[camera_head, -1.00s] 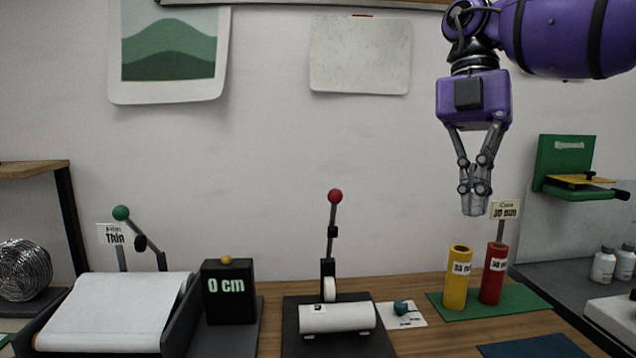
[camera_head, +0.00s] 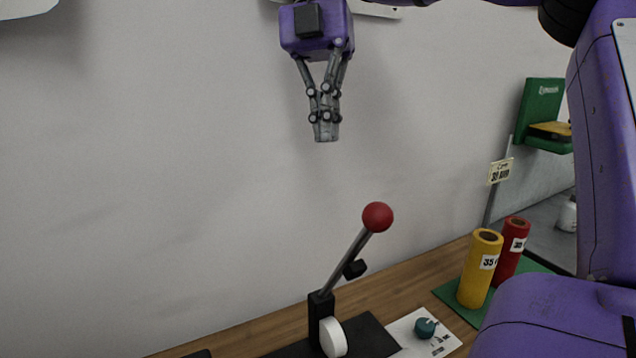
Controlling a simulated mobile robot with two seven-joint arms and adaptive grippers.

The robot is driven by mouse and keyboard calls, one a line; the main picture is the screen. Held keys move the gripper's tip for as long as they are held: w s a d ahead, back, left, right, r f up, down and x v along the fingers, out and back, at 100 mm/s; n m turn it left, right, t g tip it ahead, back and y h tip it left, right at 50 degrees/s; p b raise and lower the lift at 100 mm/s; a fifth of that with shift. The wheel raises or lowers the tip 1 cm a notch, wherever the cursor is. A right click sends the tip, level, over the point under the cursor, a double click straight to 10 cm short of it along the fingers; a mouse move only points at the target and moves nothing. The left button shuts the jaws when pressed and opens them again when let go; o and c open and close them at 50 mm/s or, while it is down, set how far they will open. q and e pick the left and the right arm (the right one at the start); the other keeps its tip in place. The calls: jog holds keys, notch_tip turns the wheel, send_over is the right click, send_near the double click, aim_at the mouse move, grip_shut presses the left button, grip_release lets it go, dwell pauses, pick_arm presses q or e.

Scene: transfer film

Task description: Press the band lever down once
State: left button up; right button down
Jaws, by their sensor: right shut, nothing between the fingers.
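A lever with a red ball knob (camera_head: 377,217) rises from a black stand (camera_head: 321,308) on the bench, leaning up to the right. A white roller end (camera_head: 333,338) shows at its foot. My right gripper (camera_head: 326,138) points down with its fingers shut and empty. In the picture it is above and a little left of the red knob, apart from it. My left gripper is not in view.
Yellow (camera_head: 478,270) and red (camera_head: 513,249) rolls stand on a green mat to the right, near a sign (camera_head: 500,171). A small teal object (camera_head: 425,328) lies on a white card (camera_head: 447,343). The wall behind the lever is bare.

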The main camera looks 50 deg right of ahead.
pick_arm(q)
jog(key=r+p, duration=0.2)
jog(key=p, duration=0.1)
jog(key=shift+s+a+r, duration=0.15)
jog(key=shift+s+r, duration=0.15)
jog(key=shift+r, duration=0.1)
pick_arm(e)
jog(key=s+a+f, duration=0.2)
jog(key=s+f, duration=0.2)
jog(key=s, duration=0.4)
jog(key=shift+a, duration=0.15)
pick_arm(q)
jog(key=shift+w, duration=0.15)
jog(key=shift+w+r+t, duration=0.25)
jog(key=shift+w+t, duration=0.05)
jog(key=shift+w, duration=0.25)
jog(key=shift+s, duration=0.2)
